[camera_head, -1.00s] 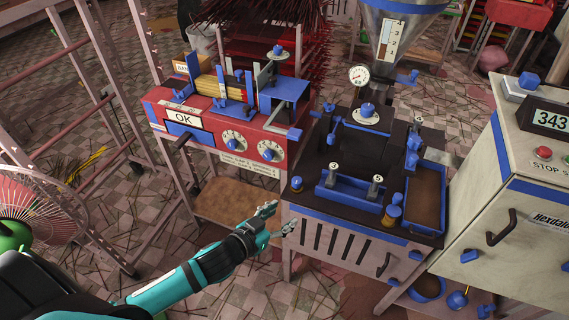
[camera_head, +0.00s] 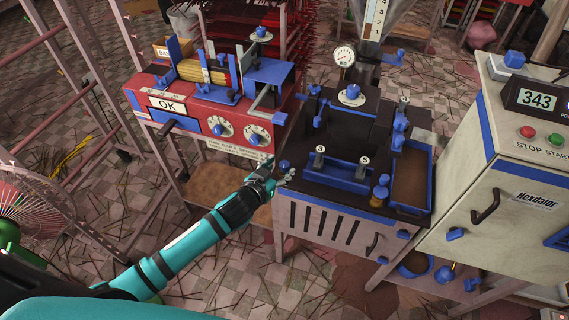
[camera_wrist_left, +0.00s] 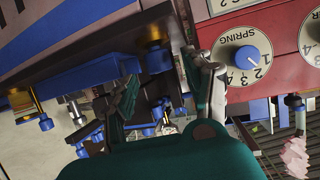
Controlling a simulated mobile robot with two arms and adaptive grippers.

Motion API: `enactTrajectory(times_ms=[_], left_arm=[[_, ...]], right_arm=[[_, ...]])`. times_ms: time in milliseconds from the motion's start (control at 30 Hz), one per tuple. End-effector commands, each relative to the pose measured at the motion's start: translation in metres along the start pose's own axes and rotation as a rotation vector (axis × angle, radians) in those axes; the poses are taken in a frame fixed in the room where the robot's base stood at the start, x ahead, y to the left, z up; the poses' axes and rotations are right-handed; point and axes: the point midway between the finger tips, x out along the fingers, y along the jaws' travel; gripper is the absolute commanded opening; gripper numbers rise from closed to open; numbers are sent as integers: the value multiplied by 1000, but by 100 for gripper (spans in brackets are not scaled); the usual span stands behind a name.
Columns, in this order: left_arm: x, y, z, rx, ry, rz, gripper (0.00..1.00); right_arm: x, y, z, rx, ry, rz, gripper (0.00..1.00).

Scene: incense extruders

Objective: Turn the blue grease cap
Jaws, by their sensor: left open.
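A round blue cap (camera_head: 284,166) sits at the near-left corner of the dark-topped extruder (camera_head: 330,212). Another blue-topped amber cup (camera_head: 379,191) stands at its front right; no label shows which is the grease cap. My left gripper (camera_head: 277,175) is open and empty at the extruder's near-left corner, close to the corner cap. In the left wrist view a blue knob (camera_wrist_left: 158,60) appears beyond and between the two open fingers (camera_wrist_left: 166,88). Contact cannot be seen. My right gripper is not in view.
A red machine (camera_head: 200,125) with dials stands left of the extruder; its spring dial (camera_wrist_left: 248,58) is close in the wrist view. A pale cabinet (camera_head: 475,215) stands right. A fan (camera_head: 22,205) and pink rack (camera_head: 70,60) are left. Floor at lower centre is open.

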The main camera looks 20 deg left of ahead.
Motion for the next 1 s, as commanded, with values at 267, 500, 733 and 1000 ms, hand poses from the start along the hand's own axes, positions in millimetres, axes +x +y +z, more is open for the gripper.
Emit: enactTrajectory(times_ms=[267,500,733,1000], left_arm=[[34,0,0,-1,1,1,52],[38,0,0,0,1,2,52],[38,0,0,0,1,1,36],[38,0,0,0,1,1,1]], right_arm=[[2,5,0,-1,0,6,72],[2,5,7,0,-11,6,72],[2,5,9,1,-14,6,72],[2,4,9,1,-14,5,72]])
